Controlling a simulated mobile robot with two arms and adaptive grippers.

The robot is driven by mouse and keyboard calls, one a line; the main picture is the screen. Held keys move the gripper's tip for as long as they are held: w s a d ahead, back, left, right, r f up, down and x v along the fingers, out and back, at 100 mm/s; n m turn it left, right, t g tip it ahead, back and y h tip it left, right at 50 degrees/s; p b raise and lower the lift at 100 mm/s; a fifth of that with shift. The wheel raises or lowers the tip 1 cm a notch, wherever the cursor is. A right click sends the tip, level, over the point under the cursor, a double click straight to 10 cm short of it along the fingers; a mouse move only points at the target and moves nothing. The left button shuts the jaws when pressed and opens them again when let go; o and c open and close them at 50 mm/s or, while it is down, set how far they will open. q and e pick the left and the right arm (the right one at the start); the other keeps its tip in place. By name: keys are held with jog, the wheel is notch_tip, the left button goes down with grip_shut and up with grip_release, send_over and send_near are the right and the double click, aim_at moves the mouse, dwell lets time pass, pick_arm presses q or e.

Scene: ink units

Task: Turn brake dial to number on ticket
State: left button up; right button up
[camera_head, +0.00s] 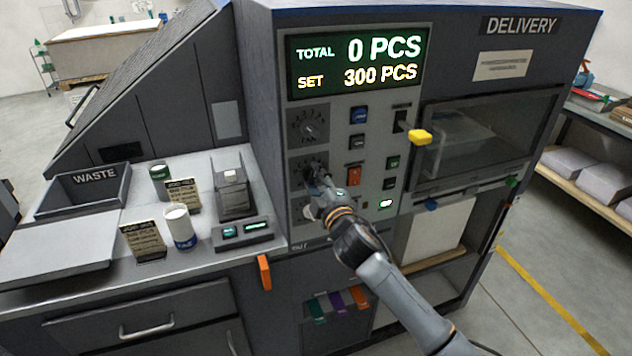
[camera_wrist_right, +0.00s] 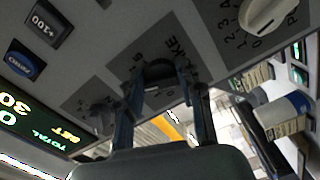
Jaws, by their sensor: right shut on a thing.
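The brake dial (camera_wrist_right: 160,72) sits between the fingers of my right gripper (camera_wrist_right: 160,95) in the wrist view, with part of the word "BRAKE" on its plate. My right gripper is shut on this dark knob. In the head view my right gripper (camera_head: 318,180) is at the middle dial of the console and hides much of it, so its setting cannot be read. My left gripper is not in view.
A FAN dial (camera_head: 308,125) is above the brake dial. A pale dial (camera_wrist_right: 268,14) is on its other side. A display (camera_head: 355,62) reads TOTAL 0 PCS, SET 300 PCS. A yellow-knobbed lever (camera_head: 420,137) juts out at right. A waste bin (camera_head: 84,190) and cups stand left.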

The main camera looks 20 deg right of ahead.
jog(key=m, duration=0.4)
jog(key=shift+f+m, duration=0.15)
jog(key=shift+m, duration=0.15)
dwell(0.5)
jog(key=o, duration=1.2)
jog(key=s, duration=1.2)
jog(key=shift+d, duration=0.15)
